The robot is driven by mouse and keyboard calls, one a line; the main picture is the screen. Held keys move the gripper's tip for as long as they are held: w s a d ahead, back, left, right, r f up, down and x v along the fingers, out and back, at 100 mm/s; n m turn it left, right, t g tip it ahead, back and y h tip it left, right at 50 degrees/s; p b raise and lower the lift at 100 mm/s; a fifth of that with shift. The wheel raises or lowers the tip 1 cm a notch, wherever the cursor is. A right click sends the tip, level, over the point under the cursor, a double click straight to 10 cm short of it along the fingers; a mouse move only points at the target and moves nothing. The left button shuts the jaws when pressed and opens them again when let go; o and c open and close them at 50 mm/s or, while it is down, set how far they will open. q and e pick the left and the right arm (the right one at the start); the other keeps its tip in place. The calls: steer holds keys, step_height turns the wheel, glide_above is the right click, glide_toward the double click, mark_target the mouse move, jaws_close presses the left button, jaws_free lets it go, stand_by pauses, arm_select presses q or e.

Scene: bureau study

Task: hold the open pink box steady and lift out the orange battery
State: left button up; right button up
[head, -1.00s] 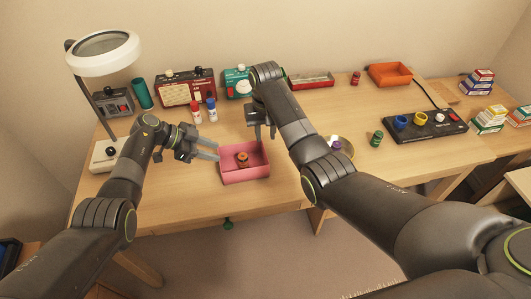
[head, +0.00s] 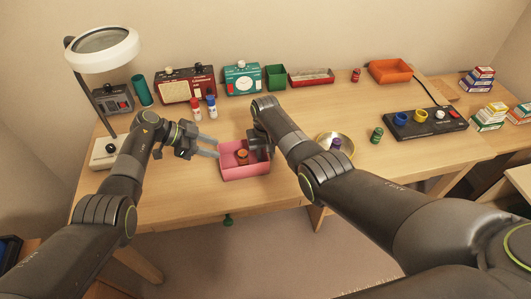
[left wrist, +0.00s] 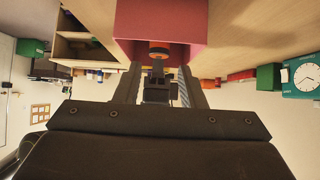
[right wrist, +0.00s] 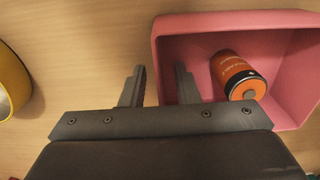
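The open pink box (head: 245,173) sits near the table's front edge. My right gripper (right wrist: 160,75) is open and empty over the box's edge, one finger overlapping the box and the other outside. The battery is beside its fingers, not between them.
A brass dish (head: 348,142) with a purple-topped item stands right of the box, beside my right arm. A green battery-like cylinder (head: 376,135) and a black panel (head: 425,124) are farther right.

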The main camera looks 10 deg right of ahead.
jaws_close()
stand_by(0.6)
